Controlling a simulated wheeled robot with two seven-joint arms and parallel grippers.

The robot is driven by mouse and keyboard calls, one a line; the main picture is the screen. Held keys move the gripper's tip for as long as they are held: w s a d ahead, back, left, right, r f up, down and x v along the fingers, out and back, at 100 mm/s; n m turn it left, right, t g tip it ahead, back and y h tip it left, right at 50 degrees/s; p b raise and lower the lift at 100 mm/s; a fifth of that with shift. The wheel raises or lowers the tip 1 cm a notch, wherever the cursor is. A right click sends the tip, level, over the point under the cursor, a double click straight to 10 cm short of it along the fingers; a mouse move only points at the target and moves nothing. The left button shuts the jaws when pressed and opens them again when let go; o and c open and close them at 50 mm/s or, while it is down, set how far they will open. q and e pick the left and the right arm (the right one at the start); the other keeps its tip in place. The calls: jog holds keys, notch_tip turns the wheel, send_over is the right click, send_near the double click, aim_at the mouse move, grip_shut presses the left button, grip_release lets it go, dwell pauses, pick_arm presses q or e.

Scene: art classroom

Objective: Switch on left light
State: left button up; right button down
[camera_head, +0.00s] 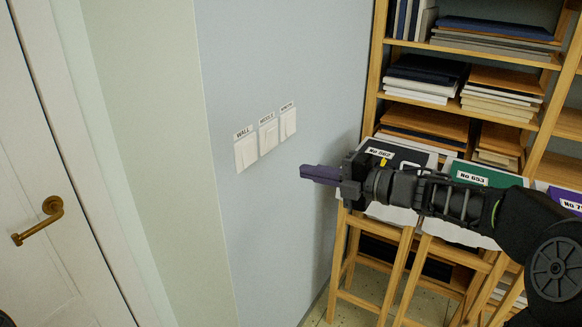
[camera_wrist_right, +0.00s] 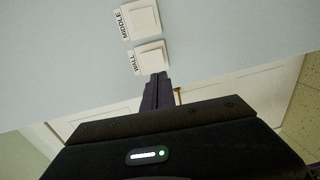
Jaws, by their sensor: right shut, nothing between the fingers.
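Three white light switches sit in a row on the pale blue wall. The left switch, labelled WALL (camera_head: 246,153), is next to the MIDDLE switch (camera_head: 268,136); the right switch (camera_head: 288,124) has a label too small to read surely. My right gripper (camera_head: 303,172) is shut and empty, its dark fingers pointing left, to the right of and lower than the switches in the head view. In the right wrist view, its fingertips (camera_wrist_right: 157,78) lie just below the WALL switch (camera_wrist_right: 149,57), with the MIDDLE switch (camera_wrist_right: 140,20) above. The fingertips' distance from the wall is unclear. My left gripper is not in view.
A white door with a brass handle (camera_head: 38,221) is at the left. A wooden shelf (camera_head: 372,75) with stacked boards stands at the right. Wooden stools or stands (camera_head: 346,263) with numbered folders are below my right arm. The wall around the switches is clear.

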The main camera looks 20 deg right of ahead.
aim_at(251, 161)
jog(key=p+x, duration=0.3)
jog(key=x, duration=1)
jog(key=shift+w+p, duration=0.1)
jog(key=shift+p, duration=0.25)
jog(key=shift+w+a, duration=0.1)
jog(key=shift+a, duration=0.05)
jog(key=shift+f+b, duration=0.4)
jog(key=shift+b, duration=0.55)
jog(key=shift+w+a+r, duration=0.1)
jog(key=shift+w+r, duration=0.05)
jog(key=shift+r, duration=0.15)
